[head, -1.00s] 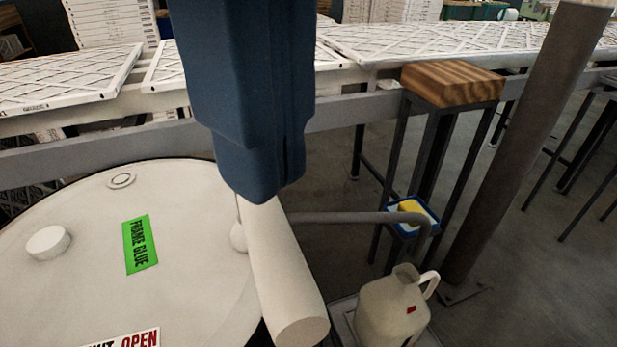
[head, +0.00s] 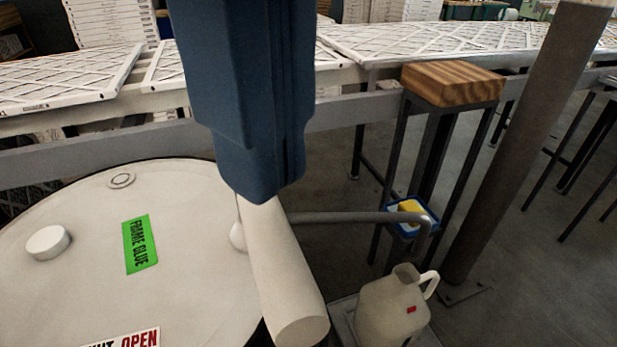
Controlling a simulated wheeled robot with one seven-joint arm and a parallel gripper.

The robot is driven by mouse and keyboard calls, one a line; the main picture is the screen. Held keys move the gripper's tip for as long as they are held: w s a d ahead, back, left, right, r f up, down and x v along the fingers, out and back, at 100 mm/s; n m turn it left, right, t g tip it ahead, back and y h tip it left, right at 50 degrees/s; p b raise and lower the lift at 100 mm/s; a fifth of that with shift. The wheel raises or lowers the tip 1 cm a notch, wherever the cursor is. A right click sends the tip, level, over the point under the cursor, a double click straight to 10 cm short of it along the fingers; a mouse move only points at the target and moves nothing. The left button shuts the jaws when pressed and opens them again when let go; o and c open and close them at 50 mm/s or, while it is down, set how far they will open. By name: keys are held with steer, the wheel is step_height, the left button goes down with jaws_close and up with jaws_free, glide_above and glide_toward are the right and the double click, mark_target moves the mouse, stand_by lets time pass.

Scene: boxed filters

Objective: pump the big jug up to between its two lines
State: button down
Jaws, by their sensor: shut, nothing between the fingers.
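The big jug (head: 385,310) is off-white with a handle on its right and a small red mark on its side. It stands upright on a grey plate (head: 343,318) beside the drum. Its mouth is open, and I cannot make out its two lines or a liquid level. The grey spout pipe (head: 350,217) runs right from behind my arm and bends down above the jug. The white drum (head: 80,270) bears a green FRAME GLUE label (head: 140,245).
A wooden block (head: 452,83) tops a dark stand behind the spout. A blue tray with a yellow sponge (head: 410,208) sits lower on it. A brown post (head: 530,140) rises right of the jug. A rail and filter panels (head: 70,78) cross the back.

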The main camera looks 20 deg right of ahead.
mark_target(268, 224)
steer(key=shift+f+b, duration=1.1)
steer(key=shift+b, duration=0.05)
steer(key=shift+f+b, duration=1.1)
steer(key=shift+b, duration=0.15)
steer(key=shift+f, duration=0.1)
steer(key=shift+s+f+b, duration=0.15)
steer(key=shift+f+b, duration=0.85)
steer(key=shift+b, duration=0.15)
steer(key=shift+s+f+b, duration=0.1)
steer(key=shift+f+b, duration=1.05)
steer(key=shift+b, duration=0.05)
